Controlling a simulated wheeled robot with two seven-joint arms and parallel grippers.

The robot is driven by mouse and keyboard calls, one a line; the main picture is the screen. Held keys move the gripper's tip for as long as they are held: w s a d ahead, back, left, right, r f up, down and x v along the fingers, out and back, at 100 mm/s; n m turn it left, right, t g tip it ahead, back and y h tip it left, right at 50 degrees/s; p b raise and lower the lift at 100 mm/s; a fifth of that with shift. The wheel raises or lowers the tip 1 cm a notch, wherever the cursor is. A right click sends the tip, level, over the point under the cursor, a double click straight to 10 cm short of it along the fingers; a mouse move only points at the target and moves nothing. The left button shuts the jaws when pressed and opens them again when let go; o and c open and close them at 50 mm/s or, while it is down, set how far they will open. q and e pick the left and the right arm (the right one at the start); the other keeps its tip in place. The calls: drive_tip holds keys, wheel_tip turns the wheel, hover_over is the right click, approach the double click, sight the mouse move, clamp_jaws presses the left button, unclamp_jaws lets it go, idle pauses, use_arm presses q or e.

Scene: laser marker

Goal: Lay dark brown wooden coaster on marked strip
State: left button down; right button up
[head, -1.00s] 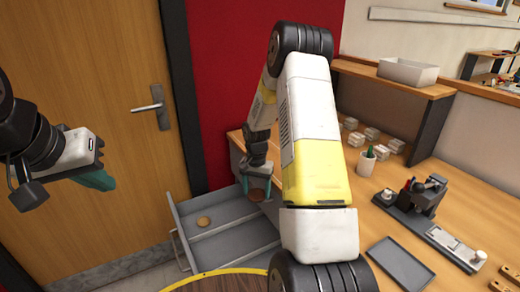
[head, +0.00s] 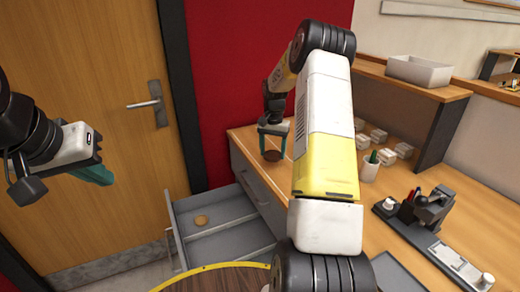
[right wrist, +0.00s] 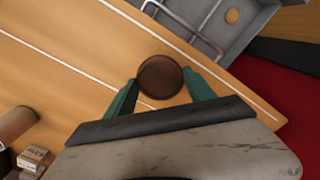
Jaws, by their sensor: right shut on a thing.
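The dark brown wooden coaster (head: 272,156) is round and held between the teal fingers of my right gripper (head: 271,147), over the far left end of the workbench. In the right wrist view the coaster (right wrist: 160,77) sits between the fingertips of my right gripper (right wrist: 160,84), above the bench top. Two thin white lines bound a strip (right wrist: 80,40) on the wood there; the coaster overlaps it in that view, and its height above it is unclear. My left gripper (head: 95,174) hangs at the left before the door, its finger gap not visible.
An open grey drawer (head: 222,245) below the bench holds a light round coaster (head: 201,220). On the bench are small pale blocks (head: 378,135), a cup with a green item (head: 369,168) and a dark marking device (head: 432,207). A shelf with a grey bin (head: 418,70) stands behind.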

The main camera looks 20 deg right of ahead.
sight(274, 151)
drive_tip(key=shift+w+d+f, duration=0.2)
drive_tip(key=shift+w+d, duration=0.65)
drive_tip(key=shift+w, duration=0.3)
drive_tip(key=shift+f, duration=1.7)
drive_tip(key=shift+f, duration=0.15)
drive_tip(key=o, duration=1.4)
drive_tip(key=shift+c, duration=0.2)
